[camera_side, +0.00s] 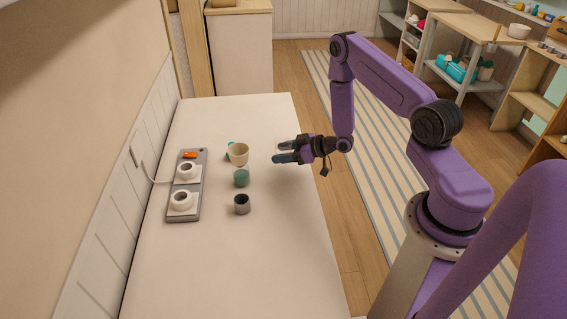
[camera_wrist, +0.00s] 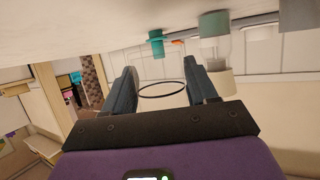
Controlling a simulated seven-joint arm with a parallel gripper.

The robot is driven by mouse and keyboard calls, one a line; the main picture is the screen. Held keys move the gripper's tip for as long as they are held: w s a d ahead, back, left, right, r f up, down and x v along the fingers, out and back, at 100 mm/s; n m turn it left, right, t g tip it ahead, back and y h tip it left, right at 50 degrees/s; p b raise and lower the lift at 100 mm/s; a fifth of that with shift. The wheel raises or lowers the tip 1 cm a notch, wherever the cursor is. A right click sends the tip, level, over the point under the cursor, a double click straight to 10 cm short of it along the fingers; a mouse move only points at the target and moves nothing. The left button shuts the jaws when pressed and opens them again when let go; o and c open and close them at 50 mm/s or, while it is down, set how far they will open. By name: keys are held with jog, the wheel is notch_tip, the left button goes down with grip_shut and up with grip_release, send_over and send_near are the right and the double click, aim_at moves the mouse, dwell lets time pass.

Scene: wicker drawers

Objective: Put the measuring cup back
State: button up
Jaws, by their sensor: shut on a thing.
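My gripper (camera_side: 281,152) is over the right part of the white table, its fingers pointing left. It also shows in the wrist view (camera_wrist: 163,85), shut on a see-through thing whose thin dark ring (camera_wrist: 162,95) spans the space between the fingers. This may be the measuring cup, but its body is hard to make out. To the left of my gripper stand a cream cup (camera_side: 238,154), a green cup (camera_side: 241,178) and a dark grey cup (camera_side: 242,204) in a rough row.
A grey tray (camera_side: 185,216) by the wall holds two white round pieces (camera_side: 187,171) (camera_side: 181,200) and an orange item (camera_side: 190,155). The white table (camera_side: 260,270) is clear at the front and far end.

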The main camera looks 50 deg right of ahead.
jog(key=shift+f, duration=1.9)
jog(key=shift+f, duration=0.15)
jog(key=o, duration=1.1)
jog(key=shift+r, duration=0.2)
jog(key=v, duration=1.2)
